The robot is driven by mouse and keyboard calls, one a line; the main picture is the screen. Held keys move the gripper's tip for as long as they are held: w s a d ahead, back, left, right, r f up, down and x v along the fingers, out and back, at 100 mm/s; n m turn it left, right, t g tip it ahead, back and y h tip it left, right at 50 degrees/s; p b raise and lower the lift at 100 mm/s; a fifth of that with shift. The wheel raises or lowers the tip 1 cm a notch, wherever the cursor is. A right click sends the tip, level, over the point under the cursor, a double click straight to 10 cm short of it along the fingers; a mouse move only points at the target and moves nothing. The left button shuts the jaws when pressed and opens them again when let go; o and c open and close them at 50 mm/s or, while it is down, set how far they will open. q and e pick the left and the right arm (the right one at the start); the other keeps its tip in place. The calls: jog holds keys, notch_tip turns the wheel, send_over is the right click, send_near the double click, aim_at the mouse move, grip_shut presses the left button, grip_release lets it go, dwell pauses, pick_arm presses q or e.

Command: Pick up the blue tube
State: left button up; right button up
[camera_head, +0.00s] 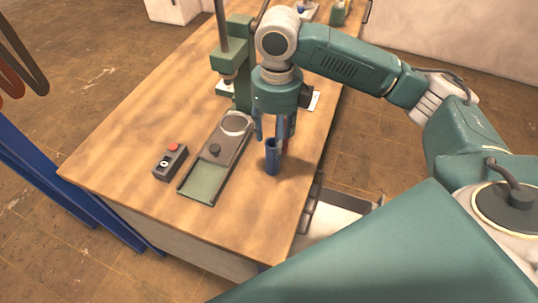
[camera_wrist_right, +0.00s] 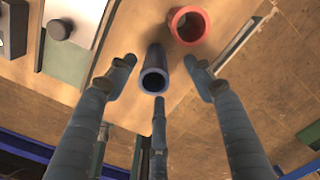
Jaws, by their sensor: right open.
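The blue tube (camera_head: 272,157) stands upright on the wooden table, to the right of a grey and green device. In the wrist view the blue tube (camera_wrist_right: 154,72) is seen from above, its open end between the spread fingers. My right gripper (camera_head: 274,136) is pointing down just over the tube, open and empty; in the wrist view its fingers (camera_wrist_right: 159,74) are apart on several sides of the tube. Whether any finger touches it I cannot tell. My left gripper is not in view.
The flat device (camera_head: 203,182) and a control box with a red button (camera_head: 170,162) lie to the left. A green press (camera_head: 237,62) stands behind. The table's right edge is near.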

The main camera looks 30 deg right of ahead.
aim_at(272, 160)
jog(key=f, duration=0.3)
jog(key=shift+s+f, duration=0.3)
jog(key=shift+s, duration=0.05)
jog(key=f, duration=0.1)
jog(key=f+p, duration=0.1)
jog(key=f, duration=0.2)
jog(key=shift+w+a+f+p, duration=0.25)
jog(key=shift+a+p, duration=0.1)
jog(key=shift+a, duration=0.05)
jog(key=shift+f, duration=0.35)
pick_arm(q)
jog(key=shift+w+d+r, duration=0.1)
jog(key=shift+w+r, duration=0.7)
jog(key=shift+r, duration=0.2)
pick_arm(e)
jog(key=shift+c, duration=0.5)
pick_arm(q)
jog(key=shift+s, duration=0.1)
pick_arm(e)
jog(key=c, duration=1.1)
